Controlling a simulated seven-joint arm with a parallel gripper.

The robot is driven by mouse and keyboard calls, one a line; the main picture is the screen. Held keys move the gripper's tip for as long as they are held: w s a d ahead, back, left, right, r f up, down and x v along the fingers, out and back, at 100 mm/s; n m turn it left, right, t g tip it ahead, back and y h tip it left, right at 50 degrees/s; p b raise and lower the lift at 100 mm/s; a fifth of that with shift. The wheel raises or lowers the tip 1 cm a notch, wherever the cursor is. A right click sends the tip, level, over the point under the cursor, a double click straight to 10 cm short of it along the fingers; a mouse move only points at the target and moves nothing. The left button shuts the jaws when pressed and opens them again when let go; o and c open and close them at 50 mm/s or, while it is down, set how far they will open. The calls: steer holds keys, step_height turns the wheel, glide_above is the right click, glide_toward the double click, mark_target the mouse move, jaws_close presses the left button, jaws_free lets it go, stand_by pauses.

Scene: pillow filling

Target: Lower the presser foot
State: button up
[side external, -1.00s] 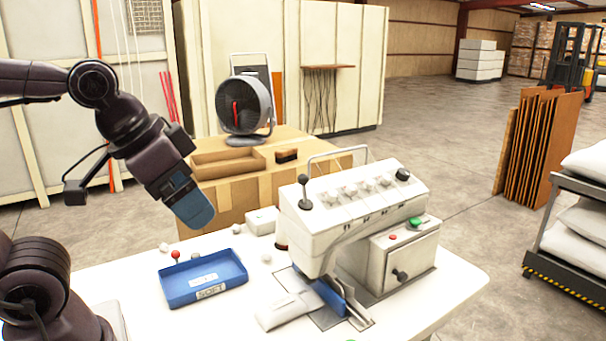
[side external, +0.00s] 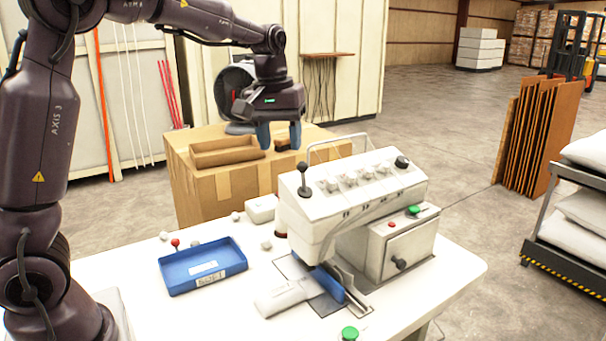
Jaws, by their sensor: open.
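A white sewing machine (side external: 345,212) stands on the white table. A lever with a black ball knob (side external: 303,170) stands upright at the left end of its top. A small blue part (side external: 328,284) sits low under the machine's head, next to a white fabric piece (side external: 285,296) lying flat on the table; I cannot tell whether it is the presser foot. My gripper (side external: 280,136) is open and empty, its two blue fingers pointing down. In the picture it is above and left of the knob, apart from the machine.
A blue tray (side external: 165,277) with a label lies left of the machine, with small white lumps and a red-knobbed pin near it. A cardboard box (side external: 225,190) stands behind the table. Green buttons sit on the control box (side external: 414,210) and the table's front (side external: 350,333).

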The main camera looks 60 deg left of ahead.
mark_target(303, 162)
steer(key=w+a+r+n, duration=0.1)
steer(key=w+n, duration=0.3)
steer(key=w+a+r+n, duration=0.1)
steer(key=w+n, duration=0.1)
steer(key=n, duration=0.1)
steer(key=shift+a+r+g, duration=0.3)
steer(key=shift+r+g, duration=0.05)
steer(key=shift+g, duration=0.05)
steer(key=f, duration=1.2)
steer(key=shift+w+f, duration=0.25)
steer(key=shift+d, duration=0.1)
steer(key=c, duration=0.9)
